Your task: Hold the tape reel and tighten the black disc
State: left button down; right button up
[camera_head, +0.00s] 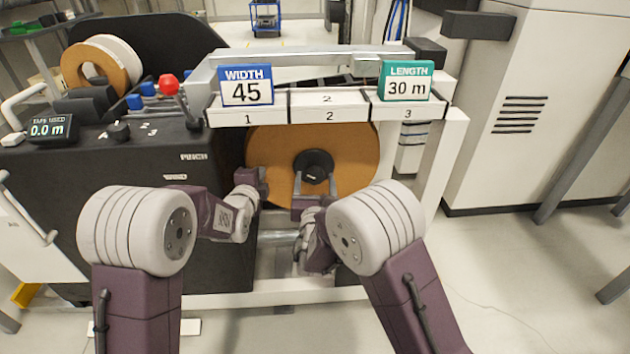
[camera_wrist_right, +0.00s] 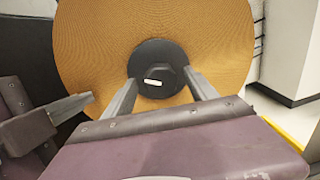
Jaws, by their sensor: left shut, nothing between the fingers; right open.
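The tape reel (camera_head: 272,160) is a large orange-brown roll mounted upright under the white frame. The black disc (camera_head: 315,162) sits at its centre; in the right wrist view the disc (camera_wrist_right: 146,56) has a raised hub with a white mark. My right gripper (camera_head: 316,184) is open, its two grey fingers pointing at the disc's lower left and right sides; I cannot tell whether they touch it. My left gripper (camera_head: 263,182) is shut and empty by the reel's lower left edge. Its finger (camera_wrist_right: 72,107) lies close to the rim in the right wrist view; contact is unclear.
A white frame above the reel carries a WIDTH 45 sign (camera_head: 246,86) and a LENGTH 30 m sign (camera_head: 406,82). A black machine (camera_head: 150,180) with a red-knobbed lever (camera_head: 169,85) stands left of the reel. A white cabinet (camera_head: 535,100) stands at right.

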jog(key=shift+c, duration=0.4)
jog(key=c, duration=1.3)
jog(key=shift+m, duration=0.4)
jog(key=m, duration=0.5)
jog(key=shift+m, duration=0.3)
jog(key=m, duration=0.3)
jog(key=shift+r+m+g+y, duration=0.1)
jog(key=shift+m+g+y, duration=0.2)
jog(key=shift+r+m, duration=0.1)
jog(key=shift+m, duration=0.6)
jog(key=shift+w+a, duration=0.1)
